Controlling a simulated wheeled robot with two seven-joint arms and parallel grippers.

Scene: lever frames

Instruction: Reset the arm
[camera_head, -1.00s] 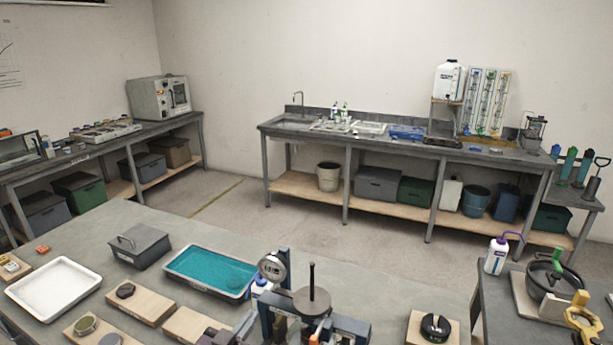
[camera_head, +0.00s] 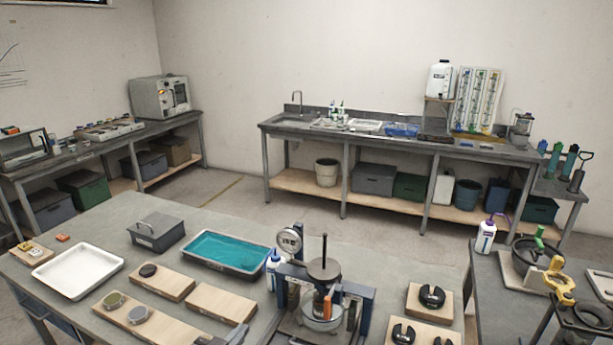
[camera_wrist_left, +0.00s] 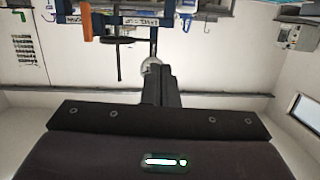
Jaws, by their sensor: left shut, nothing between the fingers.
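My left gripper (camera_head: 236,336) shows only as a small dark piece at the bottom edge of the head view, in front of the bench. In the left wrist view its dark fingers (camera_wrist_left: 160,86) are together with nothing between them. The press-like device (camera_head: 322,290) stands on the near bench, to the right of the gripper, with blue posts, a round gauge (camera_head: 289,242) and an orange handle. Part of the device shows at the top of the left wrist view, beyond the fingers, and the gripper looks apart from it. My right gripper is not in view.
On the near bench are a white tray (camera_head: 67,284), a grey lidded box (camera_head: 157,244), a teal-filled tray (camera_head: 185,257) and wooden boards (camera_head: 218,304). Black rings (camera_head: 432,296) sit on boards at right. A side table holds a bottle (camera_head: 486,237) and a pan.

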